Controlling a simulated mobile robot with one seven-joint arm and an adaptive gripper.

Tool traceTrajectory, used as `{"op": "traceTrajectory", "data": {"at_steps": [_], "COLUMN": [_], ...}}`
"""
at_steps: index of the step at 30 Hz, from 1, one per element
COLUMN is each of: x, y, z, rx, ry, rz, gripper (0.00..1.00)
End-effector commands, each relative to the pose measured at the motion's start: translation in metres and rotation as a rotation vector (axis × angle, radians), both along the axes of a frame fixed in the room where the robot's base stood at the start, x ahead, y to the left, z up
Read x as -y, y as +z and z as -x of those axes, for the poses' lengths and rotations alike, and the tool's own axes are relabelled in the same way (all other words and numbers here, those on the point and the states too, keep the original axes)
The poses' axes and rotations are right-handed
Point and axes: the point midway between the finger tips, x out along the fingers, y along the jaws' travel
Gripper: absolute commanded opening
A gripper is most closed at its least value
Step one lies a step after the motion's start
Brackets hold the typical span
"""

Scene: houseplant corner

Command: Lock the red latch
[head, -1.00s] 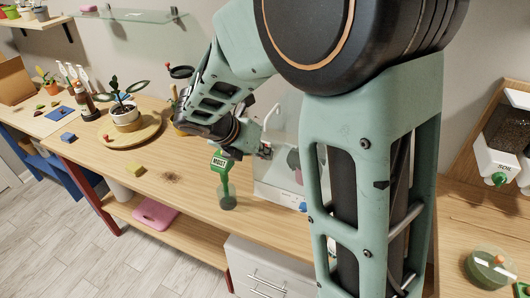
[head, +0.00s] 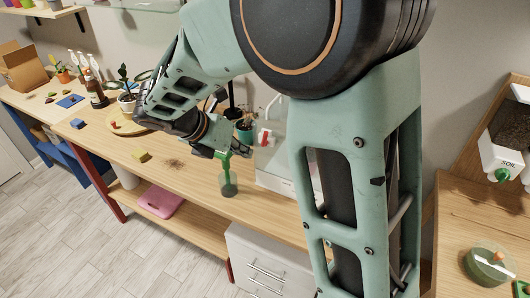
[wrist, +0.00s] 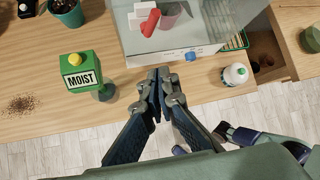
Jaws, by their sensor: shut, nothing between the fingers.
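The red latch (head: 266,137) sits on a white plate on the front of a clear-walled cabinet (head: 272,180) on the bench. In the wrist view the red latch (wrist: 150,22) shows near the top, its lever slanted beside the white plate. I cannot tell whether it is locked. My gripper (wrist: 159,74) is shut and empty, in front of the cabinet and apart from the latch. In the head view my gripper (head: 212,152) is left of the latch, partly hidden by my arm.
A white bottle (wrist: 235,74) stands on the right, near an open drawer (wrist: 264,45). A blue knob (wrist: 191,57) is on the cabinet's front edge.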

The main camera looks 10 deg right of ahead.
Motion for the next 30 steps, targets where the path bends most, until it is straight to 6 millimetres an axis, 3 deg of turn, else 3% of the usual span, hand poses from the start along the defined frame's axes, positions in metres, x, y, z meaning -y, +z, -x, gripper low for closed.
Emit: {"op": "traceTrajectory", "data": {"at_steps": [7, 23, 26, 30], "x": [-0.024, -0.025, -0.028, -0.042], "y": [0.005, 0.005, -0.004, -0.033], "z": [0.002, 0.002, 0.005, 0.025], "rx": [0.002, 0.002, 0.004, 0.024], "ry": [0.0, -0.002, -0.027, -0.151], "rz": [-0.002, -0.003, -0.037, -0.188], "gripper": [0.0, 0.0, 0.0, 0.0]}}
